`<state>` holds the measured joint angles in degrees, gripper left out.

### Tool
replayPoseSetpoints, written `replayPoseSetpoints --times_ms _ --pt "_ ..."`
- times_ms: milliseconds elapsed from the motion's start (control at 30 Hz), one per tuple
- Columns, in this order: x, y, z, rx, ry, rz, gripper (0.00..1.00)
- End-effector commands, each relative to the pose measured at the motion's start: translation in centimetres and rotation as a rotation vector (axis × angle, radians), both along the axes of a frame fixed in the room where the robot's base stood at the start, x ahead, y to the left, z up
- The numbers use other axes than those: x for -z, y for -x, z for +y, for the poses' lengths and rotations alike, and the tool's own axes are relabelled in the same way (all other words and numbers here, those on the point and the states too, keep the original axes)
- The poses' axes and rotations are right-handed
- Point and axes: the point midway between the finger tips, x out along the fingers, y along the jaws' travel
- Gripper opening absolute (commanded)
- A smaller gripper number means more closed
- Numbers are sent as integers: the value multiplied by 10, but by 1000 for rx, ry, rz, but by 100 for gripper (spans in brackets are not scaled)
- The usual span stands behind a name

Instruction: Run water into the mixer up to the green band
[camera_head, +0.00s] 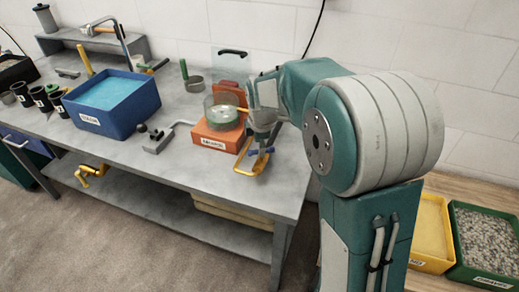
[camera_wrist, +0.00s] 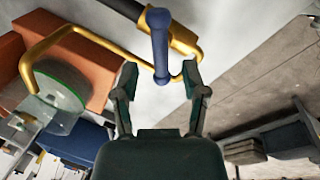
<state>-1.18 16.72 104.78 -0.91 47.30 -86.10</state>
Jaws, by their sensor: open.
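The mixer has an orange base (camera_head: 212,138) and a clear bowl (camera_head: 222,116) with a green band; it stands on the grey bench. In the wrist view the bowl (camera_wrist: 52,108) is at left beside the orange body (camera_wrist: 92,65). I cannot tell any water level in it. A brass tap (camera_wrist: 185,38) has a curved yellow spout (camera_wrist: 62,35) reaching over toward the bowl. Its blue lever (camera_wrist: 160,48) points down between my fingertips. My gripper (camera_wrist: 160,74) is open, one finger on each side of the lever's end; contact is not clear. In the head view my gripper (camera_head: 262,138) is right of the bowl, partly hidden.
A blue bin (camera_head: 112,101) of water stands left on the bench (camera_head: 185,172). A grey bracket with a black knob (camera_head: 158,138) lies between bin and mixer. Dark cups (camera_head: 40,97) stand at far left. Yellow (camera_head: 430,232) and green gravel (camera_head: 487,240) bins are at right.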

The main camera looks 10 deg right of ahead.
Motion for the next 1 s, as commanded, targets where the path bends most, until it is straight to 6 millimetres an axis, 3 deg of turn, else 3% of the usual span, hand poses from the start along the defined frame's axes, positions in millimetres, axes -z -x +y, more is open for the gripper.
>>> replayPoseSetpoints --times_ms 200,533,667,1000 --pt "25 -5 0 -1 -1 1 57" --pt "29 -6 -2 -1 -2 -1 57" --pt "29 -6 0 -1 -1 -1 0" --pt "29 -7 1 8 -1 -2 0"
